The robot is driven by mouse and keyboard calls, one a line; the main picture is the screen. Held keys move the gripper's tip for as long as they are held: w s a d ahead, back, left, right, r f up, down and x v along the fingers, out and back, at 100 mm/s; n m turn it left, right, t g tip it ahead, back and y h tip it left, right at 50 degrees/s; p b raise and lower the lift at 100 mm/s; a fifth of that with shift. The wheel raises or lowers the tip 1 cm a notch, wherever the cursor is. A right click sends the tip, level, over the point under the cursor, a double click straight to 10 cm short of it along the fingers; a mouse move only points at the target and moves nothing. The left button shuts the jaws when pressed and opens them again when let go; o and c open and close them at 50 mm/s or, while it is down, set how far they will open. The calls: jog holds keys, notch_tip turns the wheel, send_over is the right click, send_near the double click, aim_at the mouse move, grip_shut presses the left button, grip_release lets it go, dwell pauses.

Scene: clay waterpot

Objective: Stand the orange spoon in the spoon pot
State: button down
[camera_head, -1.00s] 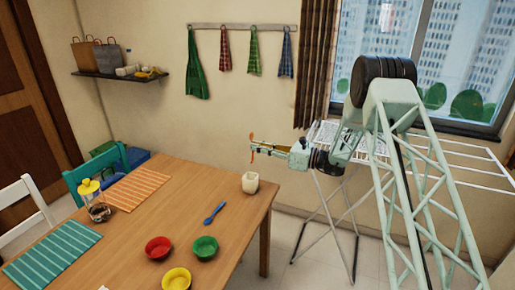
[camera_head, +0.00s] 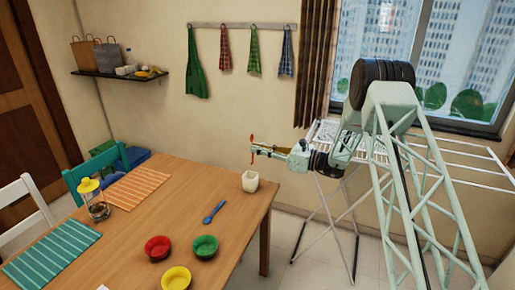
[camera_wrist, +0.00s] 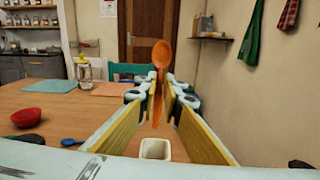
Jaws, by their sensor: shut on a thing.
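The orange spoon (camera_head: 252,141) is held upright, bowl up and handle down. In the wrist view the orange spoon (camera_wrist: 161,56) stands between the far ends of my fingers. My gripper (camera_head: 256,149) is shut on it and holds it above the table's far right corner. The cream spoon pot (camera_head: 250,184) stands upright on the table just below the spoon. In the wrist view the spoon pot (camera_wrist: 155,143) shows its open top below the fingers. The handle's lower end appears just above the pot's rim; I cannot tell whether it is inside.
A blue spoon (camera_head: 213,212) lies left of the pot on the wooden table (camera_head: 165,205). Red (camera_head: 157,242), green (camera_head: 205,240) and yellow (camera_head: 176,273) bowls sit nearer the front. A yellow-lidded jar (camera_head: 98,207) and two striped mats are further left.

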notch_tip(320, 180, down, 11)
jog(key=b, duration=0.4)
dwell(1.5)
dwell(0.4)
jog(key=c, duration=2.7)
grip_release()
jog(key=shift+d, duration=0.1)
jog(key=shift+v, duration=5.9)
